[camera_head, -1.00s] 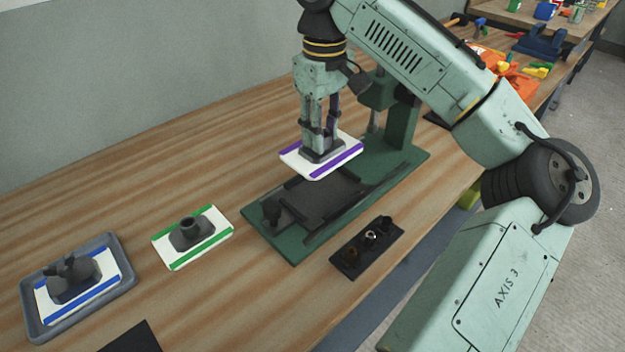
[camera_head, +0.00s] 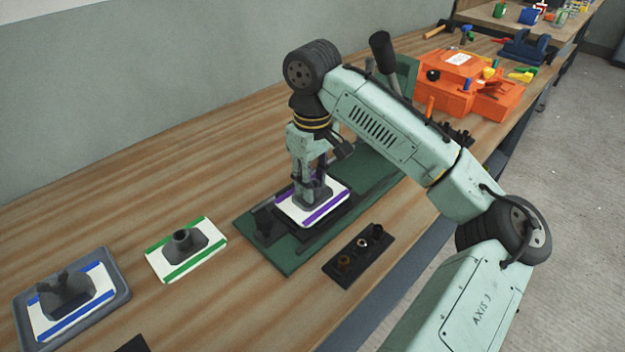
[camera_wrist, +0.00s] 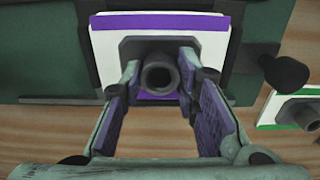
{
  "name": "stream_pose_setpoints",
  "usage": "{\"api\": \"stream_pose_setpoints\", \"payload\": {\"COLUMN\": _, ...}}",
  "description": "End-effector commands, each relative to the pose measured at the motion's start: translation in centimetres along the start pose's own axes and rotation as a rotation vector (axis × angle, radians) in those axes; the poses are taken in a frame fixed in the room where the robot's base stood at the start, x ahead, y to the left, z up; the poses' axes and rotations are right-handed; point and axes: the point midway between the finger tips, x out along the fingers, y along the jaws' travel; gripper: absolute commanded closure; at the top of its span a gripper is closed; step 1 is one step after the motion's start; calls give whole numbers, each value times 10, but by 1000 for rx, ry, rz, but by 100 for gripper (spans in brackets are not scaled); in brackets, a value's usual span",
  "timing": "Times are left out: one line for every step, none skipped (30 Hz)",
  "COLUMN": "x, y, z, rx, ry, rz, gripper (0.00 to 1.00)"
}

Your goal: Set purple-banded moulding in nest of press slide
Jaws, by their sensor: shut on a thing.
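The purple-banded moulding (camera_head: 330,205) is a white plate with two purple bands and a grey raised block with a short tube. My gripper (camera_head: 312,182) is shut on this raised part from above. The wrist view shows the moulding (camera_wrist: 105,48) with its tube between the two fingers (camera_wrist: 160,85). The plate is level, low over the dark press slide (camera_head: 277,231) on the green press base (camera_head: 290,262), roughly lined up with it. Dark nest edges (camera_wrist: 86,60) show beside the plate. I cannot tell whether it touches the nest floor.
A green-banded moulding (camera_head: 160,262) lies on the bench to the left. A blue-banded one (camera_head: 45,325) sits in a grey tray (camera_head: 122,300). A dark block with small fittings (camera_head: 358,256) lies in front of the press. Orange cases (camera_head: 450,85) stand farther back.

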Motion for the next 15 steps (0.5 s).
{"api": "stream_pose_setpoints", "payload": {"x": 2, "y": 0, "z": 0, "rx": 0, "ry": 0, "rz": -1, "gripper": 100}}
{"api": "stream_pose_setpoints", "payload": {"x": 3, "y": 0, "z": 0, "rx": -1, "ry": 0, "rz": -1, "gripper": 100}}
{"api": "stream_pose_setpoints", "payload": {"x": 4, "y": 0, "z": 0, "rx": -1, "ry": 0, "rz": -2, "gripper": 100}}
{"api": "stream_pose_setpoints", "payload": {"x": 5, "y": 0, "z": 0, "rx": -1, "ry": 1, "rz": -2, "gripper": 100}}
{"api": "stream_pose_setpoints", "payload": {"x": 5, "y": 0, "z": 0, "rx": -1, "ry": 0, "rz": -2, "gripper": 70}}
{"api": "stream_pose_setpoints", "payload": {"x": 4, "y": 0, "z": 0, "rx": -1, "ry": 0, "rz": -1, "gripper": 68}}
{"api": "stream_pose_setpoints", "payload": {"x": 4, "y": 0, "z": 0, "rx": -1, "ry": 0, "rz": -1, "gripper": 66}}
{"api": "stream_pose_setpoints", "payload": {"x": 4, "y": 0, "z": 0, "rx": -1, "ry": 0, "rz": -1, "gripper": 64}}
{"api": "stream_pose_setpoints", "payload": {"x": 4, "y": 0, "z": 0, "rx": -1, "ry": 0, "rz": -1, "gripper": 61}}
{"api": "stream_pose_setpoints", "payload": {"x": 4, "y": 0, "z": 0, "rx": -1, "ry": 0, "rz": -1, "gripper": 59}}
{"api": "stream_pose_setpoints", "payload": {"x": 4, "y": 0, "z": 0, "rx": 0, "ry": 0, "rz": -1, "gripper": 57}}
{"api": "stream_pose_setpoints", "payload": {"x": 4, "y": 0, "z": 0, "rx": 0, "ry": 0, "rz": -1, "gripper": 54}}
{"api": "stream_pose_setpoints", "payload": {"x": 4, "y": 0, "z": 0, "rx": 0, "ry": 0, "rz": -1, "gripper": 52}}
{"api": "stream_pose_setpoints", "payload": {"x": 4, "y": 0, "z": 0, "rx": 0, "ry": 0, "rz": -1, "gripper": 52}}
{"api": "stream_pose_setpoints", "payload": {"x": 4, "y": 0, "z": 0, "rx": 0, "ry": 0, "rz": -1, "gripper": 52}}
